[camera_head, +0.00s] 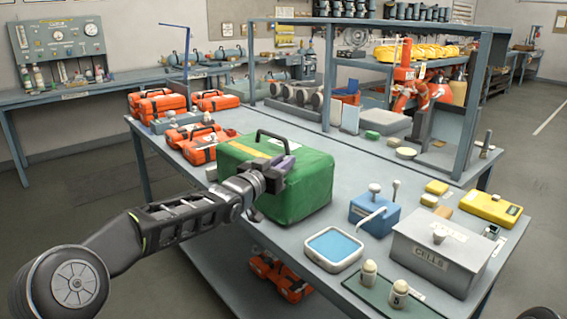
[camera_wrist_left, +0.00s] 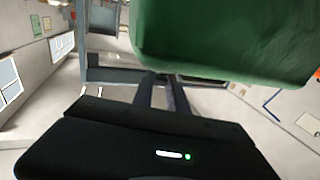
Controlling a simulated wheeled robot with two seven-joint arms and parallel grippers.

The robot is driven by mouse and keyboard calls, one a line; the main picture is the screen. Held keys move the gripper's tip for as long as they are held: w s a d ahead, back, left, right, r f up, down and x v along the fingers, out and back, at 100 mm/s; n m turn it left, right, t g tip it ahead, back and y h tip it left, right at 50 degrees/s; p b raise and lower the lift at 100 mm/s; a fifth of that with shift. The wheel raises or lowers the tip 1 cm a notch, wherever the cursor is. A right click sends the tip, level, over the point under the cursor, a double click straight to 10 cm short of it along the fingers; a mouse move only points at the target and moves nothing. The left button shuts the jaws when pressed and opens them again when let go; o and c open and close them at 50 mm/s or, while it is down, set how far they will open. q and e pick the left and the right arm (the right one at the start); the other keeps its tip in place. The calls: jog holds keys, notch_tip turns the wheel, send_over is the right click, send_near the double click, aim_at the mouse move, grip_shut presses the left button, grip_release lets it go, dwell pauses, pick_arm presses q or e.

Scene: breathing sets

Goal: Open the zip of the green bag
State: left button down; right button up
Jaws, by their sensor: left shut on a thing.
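The green bag (camera_head: 305,188) stands upright on the grey table, with a dark carry handle and a yellow strip on top. Its green side fills the upper right of the left wrist view (camera_wrist_left: 225,35). My left gripper (camera_head: 277,172) is at the bag's near left upper edge, its fingers against it. In the left wrist view the gripper's fingers (camera_wrist_left: 163,95) reach up to the bag's edge. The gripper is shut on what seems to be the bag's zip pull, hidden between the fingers. The zip line cannot be made out. My right gripper is not in view.
Orange cases (camera_head: 200,148) stand left of the bag. A blue box (camera_head: 373,214), a blue-lined tray (camera_head: 333,249) and a grey CELLS box (camera_head: 440,257) are to its right. A shelf frame (camera_head: 345,125) rises behind.

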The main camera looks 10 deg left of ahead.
pick_arm(q)
jog(key=c, duration=1.3)
grip_release()
jog(key=v, duration=0.8)
jog(key=shift+b, duration=0.45)
